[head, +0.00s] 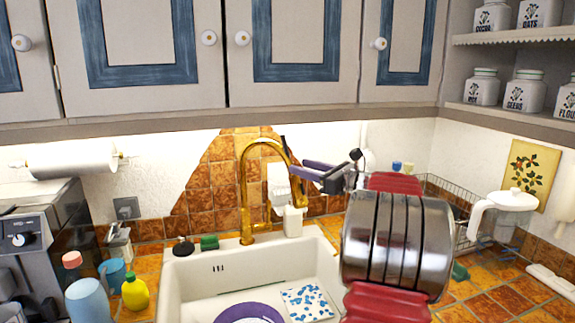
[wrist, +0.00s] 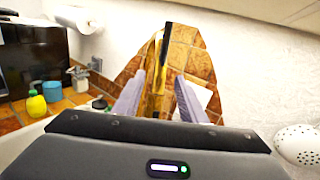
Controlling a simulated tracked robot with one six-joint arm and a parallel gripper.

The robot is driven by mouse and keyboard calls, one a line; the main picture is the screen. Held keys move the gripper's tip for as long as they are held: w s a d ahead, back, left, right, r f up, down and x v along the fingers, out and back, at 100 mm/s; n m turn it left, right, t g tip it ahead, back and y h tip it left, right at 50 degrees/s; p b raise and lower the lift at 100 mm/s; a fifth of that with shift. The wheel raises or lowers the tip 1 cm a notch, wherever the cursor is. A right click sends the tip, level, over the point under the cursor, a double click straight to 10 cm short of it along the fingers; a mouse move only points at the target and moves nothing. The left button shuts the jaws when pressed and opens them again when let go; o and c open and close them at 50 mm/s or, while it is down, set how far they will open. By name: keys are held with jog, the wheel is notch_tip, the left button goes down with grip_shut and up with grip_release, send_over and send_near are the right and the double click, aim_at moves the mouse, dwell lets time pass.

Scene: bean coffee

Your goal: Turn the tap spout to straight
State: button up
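The gold tap (head: 244,195) stands behind the white sink (head: 190,280). Its tall spout arches over to the right in the head view, and its end hangs near a white bottle (head: 293,222). My gripper (head: 296,170) reaches in from the right at the height of the spout's downward part. In the wrist view the gold tap (wrist: 152,75) shows between the two purple-grey fingers, which are spread apart. My gripper is open. I cannot tell whether either finger touches the spout. A dark narrow piece shows beside the tap in the wrist view.
A purple-rimmed plate (head: 250,313) and a blue-spotted white square (head: 307,303) lie in the sink. A yellow bottle (head: 135,291) and a blue bottle (head: 90,300) stand left. Cabinets (head: 140,60) hang above.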

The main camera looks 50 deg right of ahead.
aim_at(289, 162)
jog(key=shift+w+a, duration=0.1)
jog(key=shift+w, duration=3.1)
jog(key=shift+c, duration=0.3)
grip_shut()
